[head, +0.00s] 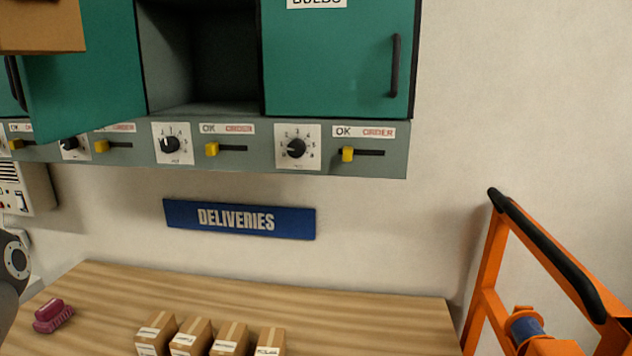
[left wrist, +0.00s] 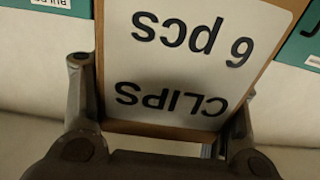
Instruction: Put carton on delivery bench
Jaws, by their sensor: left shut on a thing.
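My left gripper (left wrist: 162,78) is shut on a brown carton (left wrist: 280,22) in the left wrist view, one finger on each side. The carton has a white label reading "6 pcs CLIPS", upside down in that view. A brown box corner at the top left of the head view (head: 42,28) looks like the same carton, held high in front of the teal cabinet. The wooden delivery bench (head: 350,310) is below the blue "DELIVERIES" sign (head: 240,219). My right gripper is not in view.
Several small labelled cartons (head: 230,338) stand in a row at the bench's front. A magenta object (head: 54,315) lies at its left. The teal cabinet (head: 335,60) with dials overhangs the bench; one compartment is open. An orange frame (head: 488,270) stands at right. The bench's back and right look clear.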

